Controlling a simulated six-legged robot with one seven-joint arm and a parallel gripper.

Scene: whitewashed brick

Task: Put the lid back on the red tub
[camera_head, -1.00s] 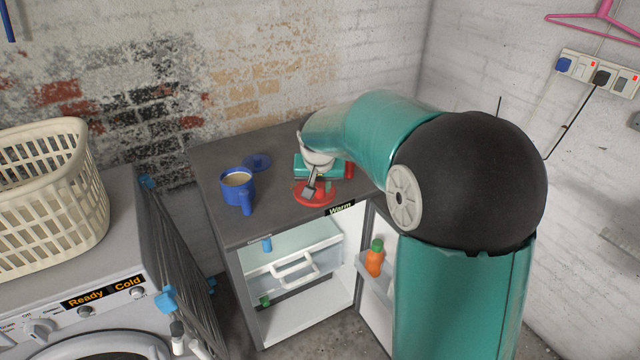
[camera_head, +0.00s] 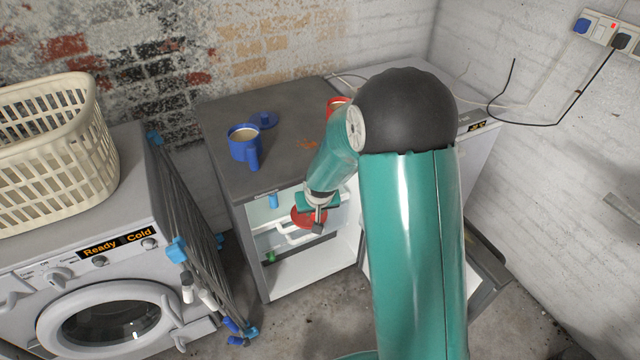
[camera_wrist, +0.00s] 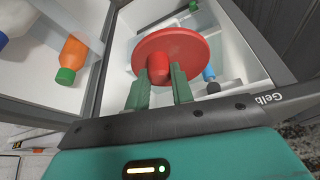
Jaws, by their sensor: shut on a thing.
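My gripper (camera_head: 317,212) is shut on the knob of the round red lid (camera_head: 302,219). It holds the lid in front of the open fridge, below the level of the fridge top. In the wrist view the lid (camera_wrist: 185,42) is a flat disc, its knob (camera_wrist: 158,67) between the two green fingers. A red thing (camera_head: 335,102), likely the red tub, stands at the back right of the fridge top. My arm hides most of it, so its opening is hard to make out.
A blue mug (camera_head: 240,150) with a pale drink and a blue lid (camera_head: 263,120) sit on the dark fridge top (camera_head: 225,115). The fridge door (camera_wrist: 60,30) stands open with an orange bottle (camera_wrist: 72,55). A drying rack (camera_head: 185,200) and washing machine (camera_head: 110,290) are left.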

